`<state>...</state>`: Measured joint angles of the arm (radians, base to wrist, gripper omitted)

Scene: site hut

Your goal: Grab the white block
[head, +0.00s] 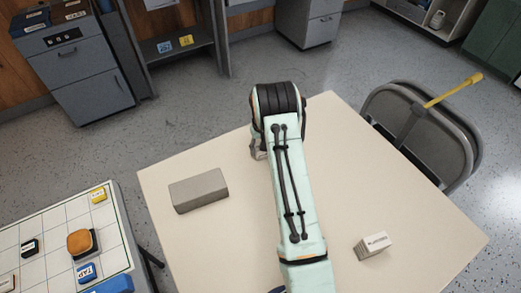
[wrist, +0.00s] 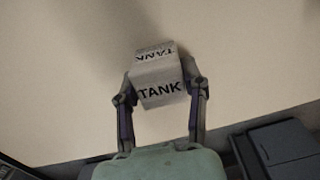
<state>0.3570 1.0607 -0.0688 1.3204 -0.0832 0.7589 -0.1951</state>
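A white block (wrist: 160,92) with TANK in black letters on two faces is between the fingers of my gripper (wrist: 158,75) in the wrist view. Both fingers press against its sides, and the gripper is shut on it. Whether the block touches the table or hangs above it is not clear. In the head view my gripper and this block are hidden behind my arm.
A long grey block (head: 198,191) lies on the cream table (head: 165,240), left of my arm. A white gridded board (head: 52,228) with several small items stands at the lower left. A folding chair (head: 430,125) with a yellow-tipped stick is beyond the table's right edge.

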